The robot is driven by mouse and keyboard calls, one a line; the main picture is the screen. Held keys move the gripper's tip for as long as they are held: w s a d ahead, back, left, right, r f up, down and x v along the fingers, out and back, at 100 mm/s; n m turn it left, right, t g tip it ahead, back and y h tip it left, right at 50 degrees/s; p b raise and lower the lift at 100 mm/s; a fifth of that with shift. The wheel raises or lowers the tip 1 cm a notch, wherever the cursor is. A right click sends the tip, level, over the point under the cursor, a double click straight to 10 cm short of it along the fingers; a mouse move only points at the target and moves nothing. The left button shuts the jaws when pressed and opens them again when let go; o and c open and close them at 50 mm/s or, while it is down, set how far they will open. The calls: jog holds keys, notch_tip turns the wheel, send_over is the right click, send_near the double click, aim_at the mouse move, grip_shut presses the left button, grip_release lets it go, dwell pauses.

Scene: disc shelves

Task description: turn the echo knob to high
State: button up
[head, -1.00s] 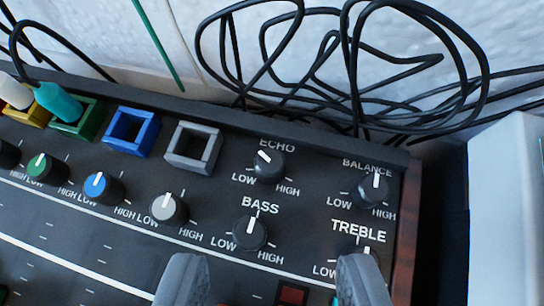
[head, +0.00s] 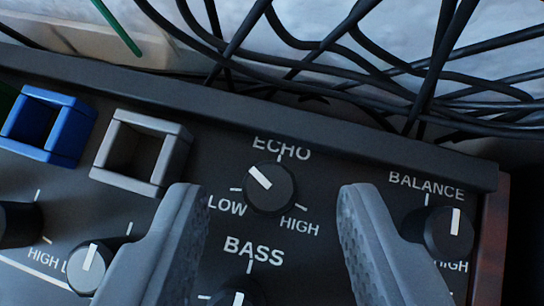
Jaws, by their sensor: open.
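The echo knob (head: 269,188) is a round black knob with a white pointer line, on the dark mixer panel below the word ECHO. Its pointer aims up and to the left, between the LOW mark at left and the tick at the top. The HIGH mark is at its lower right. My gripper (head: 270,205) is open, with one grey finger on each side of the echo knob and clear gaps between. In the picture no finger touches the knob. How high the fingertips are above the panel is hard to tell.
The bass knob (head: 236,299) lies just below, between the fingers. The balance knob (head: 450,232) is close beside the right finger. A grey square socket (head: 142,152) and a blue one (head: 47,124) are at left. Black cables (head: 400,70) tangle behind the panel's raised back edge.

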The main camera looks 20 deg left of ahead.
jog(key=shift+x, duration=0.95)
grip_shut()
